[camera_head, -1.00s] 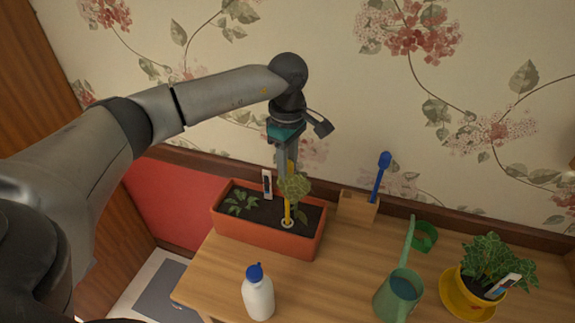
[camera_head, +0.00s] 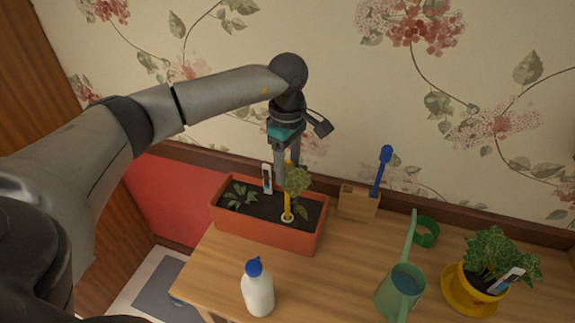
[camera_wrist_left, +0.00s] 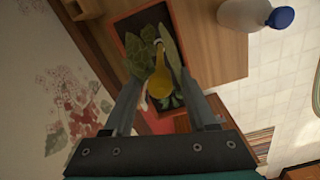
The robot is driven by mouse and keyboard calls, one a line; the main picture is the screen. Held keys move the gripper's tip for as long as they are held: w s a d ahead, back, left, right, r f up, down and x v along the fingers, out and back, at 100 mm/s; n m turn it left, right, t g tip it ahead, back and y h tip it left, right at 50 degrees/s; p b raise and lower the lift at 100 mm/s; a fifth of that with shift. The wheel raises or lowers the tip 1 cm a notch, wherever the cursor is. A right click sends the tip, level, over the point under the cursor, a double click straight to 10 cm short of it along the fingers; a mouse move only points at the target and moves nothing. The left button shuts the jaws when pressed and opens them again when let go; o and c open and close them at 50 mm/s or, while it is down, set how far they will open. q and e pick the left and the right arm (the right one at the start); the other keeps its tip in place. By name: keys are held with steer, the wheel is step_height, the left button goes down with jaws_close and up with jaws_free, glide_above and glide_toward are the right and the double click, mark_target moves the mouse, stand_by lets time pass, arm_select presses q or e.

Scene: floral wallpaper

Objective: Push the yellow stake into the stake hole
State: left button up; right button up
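The yellow stake (camera_head: 287,197) stands almost upright in the planter's soil. Its lower end is inside the pale ring of the stake hole (camera_head: 287,218); how deep cannot be seen. My left gripper (camera_head: 284,178) points down at the stake's upper part. In the left wrist view the yellow stake (camera_wrist_left: 160,88) shows between the two fingers, which are spread with a gap beside it. My right gripper is not in view.
The terracotta planter (camera_head: 262,235) stands at the table's back left, near the wall. A white bottle (camera_head: 258,294) is in front of it. A wooden box (camera_head: 358,203) with a blue tool, a green watering can (camera_head: 399,292) and a yellow potted plant (camera_head: 478,281) are to the right.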

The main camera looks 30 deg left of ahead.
arm_select(q)
steer(key=shift+o, duration=0.5)
step_height(320, 180, up, 15)
steer(key=shift+r+b, duration=0.15)
steer(key=shift+b, duration=0.3)
stand_by(0.3)
